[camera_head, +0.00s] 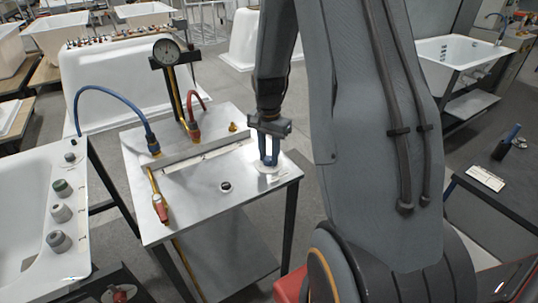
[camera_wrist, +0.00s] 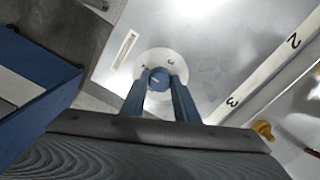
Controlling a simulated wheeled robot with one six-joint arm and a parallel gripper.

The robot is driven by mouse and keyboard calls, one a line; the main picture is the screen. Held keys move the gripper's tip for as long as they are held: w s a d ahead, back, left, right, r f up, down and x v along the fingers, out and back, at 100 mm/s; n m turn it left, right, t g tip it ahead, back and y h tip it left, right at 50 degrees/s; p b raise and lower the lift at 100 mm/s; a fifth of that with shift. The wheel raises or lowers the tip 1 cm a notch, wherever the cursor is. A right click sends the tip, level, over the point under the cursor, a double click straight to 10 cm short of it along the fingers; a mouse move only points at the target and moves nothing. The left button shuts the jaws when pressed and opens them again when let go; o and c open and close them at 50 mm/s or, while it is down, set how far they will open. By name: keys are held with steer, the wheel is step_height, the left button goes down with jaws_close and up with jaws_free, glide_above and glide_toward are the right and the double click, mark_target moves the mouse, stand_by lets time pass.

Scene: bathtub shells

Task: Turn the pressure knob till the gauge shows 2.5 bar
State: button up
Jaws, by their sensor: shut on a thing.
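The round pressure gauge (camera_head: 166,51) stands on a post at the back of the metal bench; its needle is too small to read. The blue pressure knob (camera_wrist: 158,78) sits at the centre of a round white dial plate (camera_wrist: 151,61) with a "3" on it. The dial plate also shows at the bench's right side in the head view (camera_head: 268,176). My gripper (camera_head: 268,163) points down over the dial. Its two blue fingers (camera_wrist: 158,82) are shut on the knob, one on each side, and hide part of it.
A pale numbered strip (camera_head: 205,158) runs across the bench (camera_head: 195,205). A blue hose (camera_head: 110,95), a red hose fitting (camera_head: 193,130) and a small yellow fitting (camera_head: 233,127) stand behind. A red-handled valve (camera_head: 160,208) is at the left. The bench front is mostly clear.

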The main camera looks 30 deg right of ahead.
mark_target(269, 157)
steer(key=shift+w, duration=0.1)
steer(key=o, duration=1.1)
steer(key=shift+c, duration=0.2)
steer(key=shift+r, duration=0.1)
steer(key=shift+r+b, duration=0.95)
steer(key=shift+r, duration=2.9)
steer(key=s+a+n+t, duration=0.1)
steer(key=s+a+n, duration=1.1)
steer(key=s+a, duration=0.3)
steer(key=shift+s, duration=0.45)
